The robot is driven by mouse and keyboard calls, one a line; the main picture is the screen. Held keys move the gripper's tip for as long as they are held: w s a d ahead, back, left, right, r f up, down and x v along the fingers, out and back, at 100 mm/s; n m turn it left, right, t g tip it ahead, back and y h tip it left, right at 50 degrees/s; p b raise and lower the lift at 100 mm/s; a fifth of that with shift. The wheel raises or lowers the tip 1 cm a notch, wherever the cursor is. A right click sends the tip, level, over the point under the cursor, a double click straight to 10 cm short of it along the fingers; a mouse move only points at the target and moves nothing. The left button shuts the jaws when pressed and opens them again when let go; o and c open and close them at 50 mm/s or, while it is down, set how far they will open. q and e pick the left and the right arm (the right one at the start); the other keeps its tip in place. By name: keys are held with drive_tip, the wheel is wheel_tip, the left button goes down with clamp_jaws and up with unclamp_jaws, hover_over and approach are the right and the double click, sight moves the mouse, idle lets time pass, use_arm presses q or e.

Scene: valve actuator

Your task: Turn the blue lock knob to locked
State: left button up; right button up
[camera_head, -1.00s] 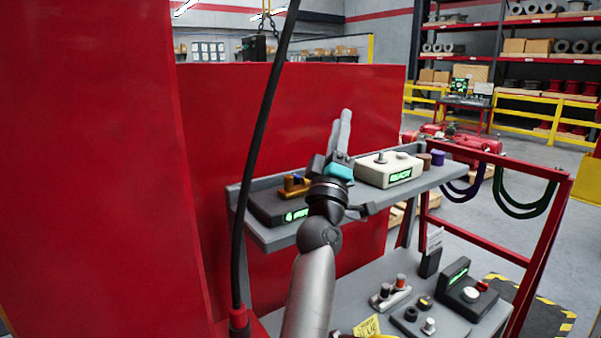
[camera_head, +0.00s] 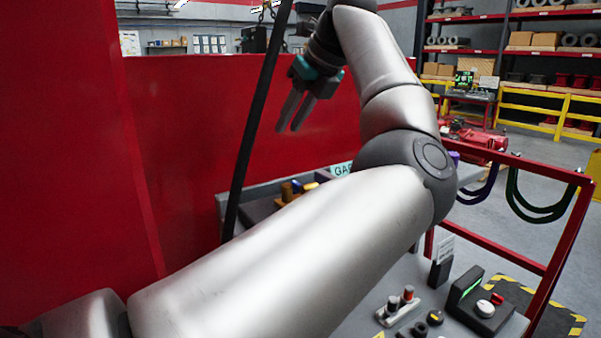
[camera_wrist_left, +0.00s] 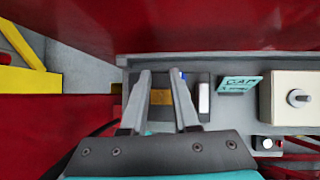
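My left gripper (camera_head: 292,112) hangs in the air above the upper grey shelf, its fingers pointing down. Its two fingers stand apart and empty, as the left wrist view (camera_wrist_left: 162,80) also shows. A small blue part (camera_head: 297,187), which may be the lock knob, sits on the dark unit on the shelf, beside orange-yellow parts (camera_head: 287,192). In the left wrist view the blue part (camera_wrist_left: 183,75) is mostly hidden behind a finger, so its turn position cannot be told. The orange-yellow block (camera_wrist_left: 160,97) shows between the fingers. My right gripper is not in view.
A teal sign (camera_wrist_left: 239,84) and a pale box with a round knob (camera_wrist_left: 298,97) stand right of the unit. A red panel (camera_head: 200,130) rises behind the shelf. My arm covers much of the shelf.

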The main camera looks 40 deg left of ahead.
use_arm(q)
drive_tip(key=w+d+r+h, duration=0.1)
drive_tip(key=d+r+h, duration=0.15)
drive_tip(key=d, duration=0.25)
drive_tip(key=p, duration=0.1)
approach(298, 183)
drive_tip(key=shift+m+t, duration=0.4)
drive_tip(key=x, duration=0.8)
drive_tip(key=shift+s, duration=0.4)
drive_tip(key=shift+c, duration=0.3)
clamp_jaws()
